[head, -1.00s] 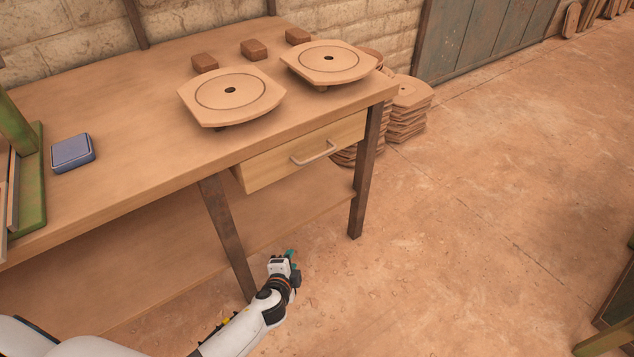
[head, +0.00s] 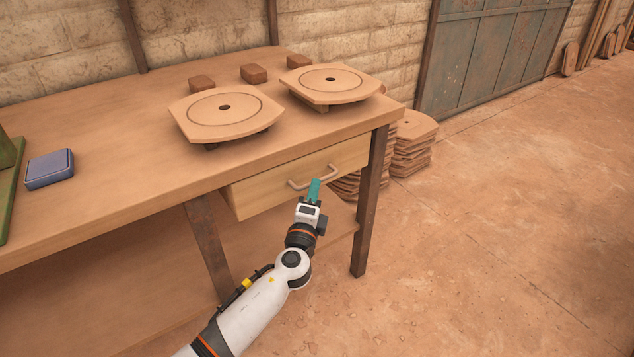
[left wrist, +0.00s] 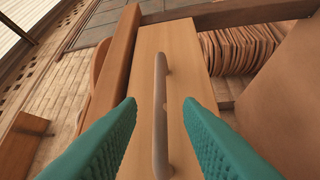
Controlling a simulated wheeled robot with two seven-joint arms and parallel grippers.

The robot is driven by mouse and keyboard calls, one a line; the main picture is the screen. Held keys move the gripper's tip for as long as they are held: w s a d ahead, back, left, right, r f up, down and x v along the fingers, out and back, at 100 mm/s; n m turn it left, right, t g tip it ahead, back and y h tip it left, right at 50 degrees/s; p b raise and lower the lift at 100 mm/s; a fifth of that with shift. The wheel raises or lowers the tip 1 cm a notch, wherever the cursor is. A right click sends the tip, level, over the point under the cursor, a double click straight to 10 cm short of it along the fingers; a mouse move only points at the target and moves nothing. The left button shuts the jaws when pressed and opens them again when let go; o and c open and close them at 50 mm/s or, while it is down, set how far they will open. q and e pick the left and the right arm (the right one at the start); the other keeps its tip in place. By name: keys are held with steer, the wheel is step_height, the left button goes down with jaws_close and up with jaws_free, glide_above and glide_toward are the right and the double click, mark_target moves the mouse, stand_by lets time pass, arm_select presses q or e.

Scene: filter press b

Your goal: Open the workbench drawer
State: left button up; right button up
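The workbench (head: 110,215) has one wooden drawer (head: 262,190) under its top at the right, with a pale bar handle (head: 299,184) on its front. My left gripper (head: 314,188) is just in front of the handle. In the left wrist view, its two teal fingers (left wrist: 160,110) are apart, with the handle (left wrist: 160,95) upright in the picture between them and the drawer front (left wrist: 178,50) behind. The fingers do not visibly touch the handle. My right gripper is in neither view.
Two round-marked boards (head: 224,114) (head: 331,80), several small brown blocks (head: 254,73) and a blue box (head: 50,168) lie on the bench top. A bench leg (head: 368,205) stands right of the drawer. Stacked boards (head: 410,145) stand behind it. The floor at right is clear.

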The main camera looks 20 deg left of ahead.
arm_select(q)
steer(key=shift+w+a+r, duration=0.15)
steer(key=shift+w, duration=0.95)
steer(key=shift+w+a+r, duration=0.1)
steer(key=shift+w+r, duration=0.05)
steer(key=shift+w, duration=0.9)
steer(key=shift+c, duration=0.4)
jaws_close()
